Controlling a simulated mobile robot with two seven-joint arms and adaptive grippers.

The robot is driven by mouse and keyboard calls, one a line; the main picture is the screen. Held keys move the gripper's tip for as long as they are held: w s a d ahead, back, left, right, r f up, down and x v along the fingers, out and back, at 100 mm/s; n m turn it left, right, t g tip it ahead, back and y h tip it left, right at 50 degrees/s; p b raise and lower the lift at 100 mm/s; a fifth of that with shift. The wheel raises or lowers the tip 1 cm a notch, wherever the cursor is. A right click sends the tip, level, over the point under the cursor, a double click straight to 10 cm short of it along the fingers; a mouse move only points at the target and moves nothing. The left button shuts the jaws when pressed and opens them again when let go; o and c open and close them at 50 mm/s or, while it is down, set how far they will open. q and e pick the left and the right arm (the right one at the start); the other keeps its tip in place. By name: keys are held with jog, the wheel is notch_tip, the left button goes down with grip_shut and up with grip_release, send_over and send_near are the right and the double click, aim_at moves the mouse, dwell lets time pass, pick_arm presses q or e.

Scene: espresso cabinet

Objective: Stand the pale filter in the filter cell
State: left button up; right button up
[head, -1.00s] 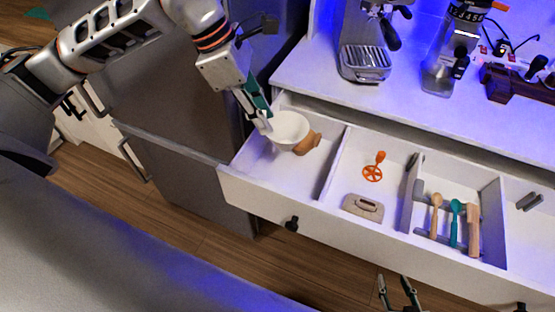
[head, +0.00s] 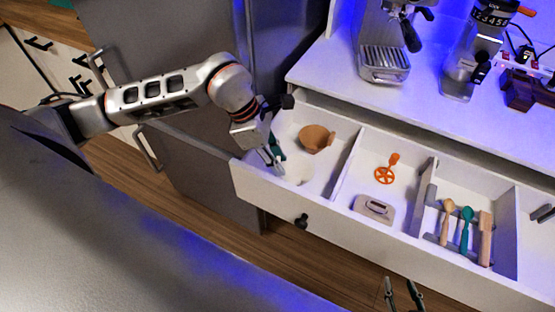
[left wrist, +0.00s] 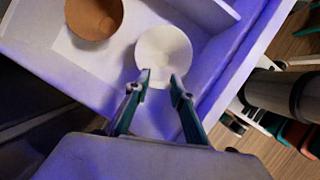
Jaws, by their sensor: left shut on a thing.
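The pale filter (head: 297,170) is a white cone-shaped cup in the drawer's left compartment (head: 338,180), close to its front wall. In the left wrist view the pale filter (left wrist: 164,52) shows its round opening. My left gripper (head: 279,168) is shut on its rim; the fingertips (left wrist: 161,84) also show in the left wrist view. I cannot tell whether the filter touches the compartment floor. A brown filter (head: 315,138) sits in the same compartment, behind and apart from the pale one. My right gripper (head: 402,292) is at the bottom edge, fingers apart and empty.
The middle compartment holds an orange whisk-like tool (head: 385,172) and a beige block (head: 373,208). Several spoons and sticks (head: 464,232) lie to the right. An espresso machine (head: 384,55) and grinder (head: 466,65) stand on the counter above. The drawer is open.

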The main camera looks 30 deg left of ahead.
pick_arm(q)
jog(key=shift+f, duration=0.2)
jog(key=shift+f, duration=0.1)
jog(key=o, duration=0.9)
jog(key=shift+r, duration=0.25)
jog(key=v, duration=1.1)
jog(key=shift+s+a+r, duration=0.1)
jog(key=shift+a+r, duration=0.1)
jog(key=shift+r, duration=0.1)
